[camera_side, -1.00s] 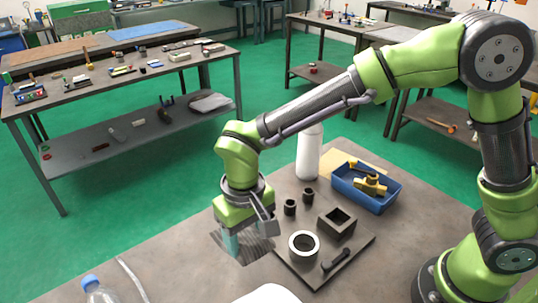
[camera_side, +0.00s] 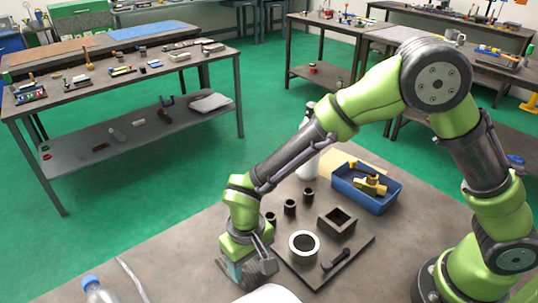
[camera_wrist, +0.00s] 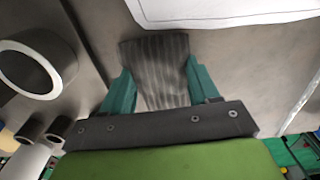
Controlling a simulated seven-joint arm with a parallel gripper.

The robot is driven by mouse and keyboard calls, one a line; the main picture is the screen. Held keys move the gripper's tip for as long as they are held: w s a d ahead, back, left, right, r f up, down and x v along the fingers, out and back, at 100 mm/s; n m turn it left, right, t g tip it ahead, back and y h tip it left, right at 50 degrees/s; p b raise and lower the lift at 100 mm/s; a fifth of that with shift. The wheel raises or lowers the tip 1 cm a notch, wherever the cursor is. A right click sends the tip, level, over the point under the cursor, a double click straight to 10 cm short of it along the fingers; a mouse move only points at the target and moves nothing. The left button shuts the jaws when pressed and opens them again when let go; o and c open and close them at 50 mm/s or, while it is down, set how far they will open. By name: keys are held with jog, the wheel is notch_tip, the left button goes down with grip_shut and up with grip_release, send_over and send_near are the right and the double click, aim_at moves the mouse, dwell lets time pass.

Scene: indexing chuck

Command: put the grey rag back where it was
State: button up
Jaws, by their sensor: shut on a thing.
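The grey striped rag (camera_wrist: 157,72) is between the two teal fingers of my gripper (camera_wrist: 160,84) in the wrist view. My gripper is shut on it, and the rag reaches out beyond the fingertips. In the side view the rag (camera_side: 264,270) shows at the fingers of my gripper (camera_side: 240,272), low over the near part of the table, left of the dark plate. I cannot tell whether the rag touches the table.
A dark plate (camera_side: 290,266) carries a ring (camera_side: 304,247), a square block (camera_side: 337,222) and a black handle. A blue bin (camera_side: 366,195) stands behind. A white object (camera_side: 268,295) is at the near edge.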

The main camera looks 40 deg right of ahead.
aim_at(250, 263)
jog(key=shift+f, duration=0.2)
jog(key=o, duration=1)
notch_tip(250, 263, up, 12)
jog(key=s+d+r+m+t+y, duration=0.2)
jog(key=d+r+t, duration=0.1)
jog(key=d+r, duration=0.9)
jog(key=s+d+t, duration=0.1)
jog(key=s+d, duration=0.1)
jog(key=d, duration=0.1)
jog(key=s+d+m+t, duration=0.1)
jog(key=s+d, duration=0.2)
jog(key=d, duration=0.1)
jog(key=s+d+m+t, duration=0.1)
jog(key=s+d+t, duration=0.1)
jog(key=d, duration=0.2)
jog(key=shift+s+d+r, duration=0.1)
jog(key=shift+s+d, duration=0.1)
